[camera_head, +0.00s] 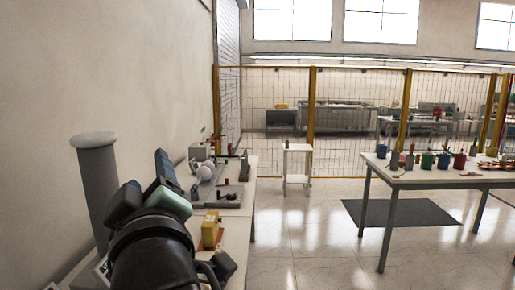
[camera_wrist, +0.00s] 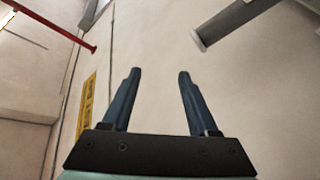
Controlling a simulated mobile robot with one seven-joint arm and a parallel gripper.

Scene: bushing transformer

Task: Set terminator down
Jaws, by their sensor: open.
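My gripper (camera_wrist: 160,73) is open in the wrist view, with two dark blue fingers apart and only the pale wall showing between them. In the head view my gripper (camera_head: 162,160) is raised over the left workbench (camera_head: 236,213), partly hiding it. No object is between the fingers. I cannot tell for certain which thing is the terminator. Small grey and white parts (camera_head: 207,171) and upright red-tipped pieces (camera_head: 244,161) stand on the bench beyond the gripper. A yellow block (camera_head: 210,231) stands on the bench to the right of my wrist.
A grey cylinder with a white top (camera_head: 97,185) stands left of my gripper near the wall. A second table (camera_head: 435,178) with coloured cups is at right. A small white stand (camera_head: 297,167) and a yellow-framed fence (camera_head: 311,108) are farther back.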

